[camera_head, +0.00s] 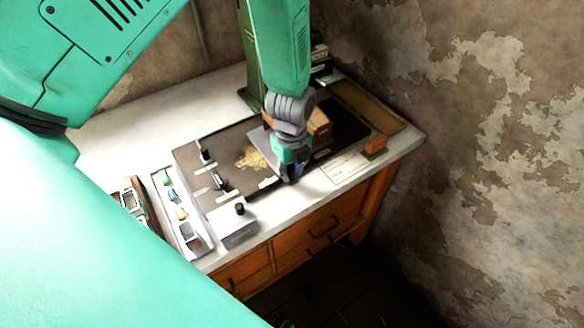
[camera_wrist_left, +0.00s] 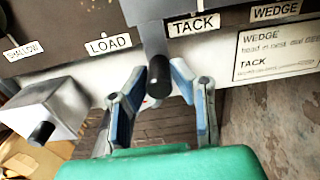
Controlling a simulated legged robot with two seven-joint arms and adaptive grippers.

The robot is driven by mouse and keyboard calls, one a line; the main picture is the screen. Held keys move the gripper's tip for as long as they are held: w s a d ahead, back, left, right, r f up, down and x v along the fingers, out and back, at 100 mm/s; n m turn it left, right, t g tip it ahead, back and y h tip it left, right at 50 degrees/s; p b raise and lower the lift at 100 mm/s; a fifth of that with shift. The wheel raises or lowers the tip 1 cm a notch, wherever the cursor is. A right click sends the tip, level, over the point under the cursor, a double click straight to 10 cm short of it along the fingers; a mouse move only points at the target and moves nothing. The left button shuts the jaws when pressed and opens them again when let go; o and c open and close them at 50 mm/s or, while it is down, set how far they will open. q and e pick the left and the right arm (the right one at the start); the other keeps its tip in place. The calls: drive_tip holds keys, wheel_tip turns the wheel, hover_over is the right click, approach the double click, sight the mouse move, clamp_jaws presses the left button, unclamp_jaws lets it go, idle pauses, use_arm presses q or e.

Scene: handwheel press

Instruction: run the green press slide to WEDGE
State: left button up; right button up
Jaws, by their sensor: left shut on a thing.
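The green press frame (camera_head: 250,60) stands at the back of the bench, partly hidden behind my left arm. My left gripper (camera_head: 290,177) is at the front edge of the dark press bed (camera_head: 210,160). In the left wrist view, my left gripper (camera_wrist_left: 158,88) has its blue-padded fingers on either side of a black handle (camera_wrist_left: 155,70) and is shut on it. The handle stands between the LOAD label (camera_wrist_left: 108,45) and the TACK label (camera_wrist_left: 194,25), closer to TACK. The WEDGE label (camera_wrist_left: 276,11) is further right.
A grey box with a black knob (camera_head: 240,210) sits left of the gripper at the front edge. A tray of coloured pieces (camera_head: 180,212) is further left. A peeling wall bounds the right.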

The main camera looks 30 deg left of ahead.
use_arm(q)
drive_tip(key=shift+a, duration=0.1)
drive_tip(key=w, duration=0.2)
drive_tip(key=w+d, duration=0.1)
drive_tip(key=w, duration=0.1)
drive_tip(key=w+d+b, duration=0.1)
drive_tip(key=shift+w+d+f, duration=0.1)
drive_tip(key=shift+w+d, duration=0.15)
drive_tip(key=shift+w, duration=0.7)
drive_tip(key=shift+d, duration=0.1)
drive_tip(key=o, duration=1.5)
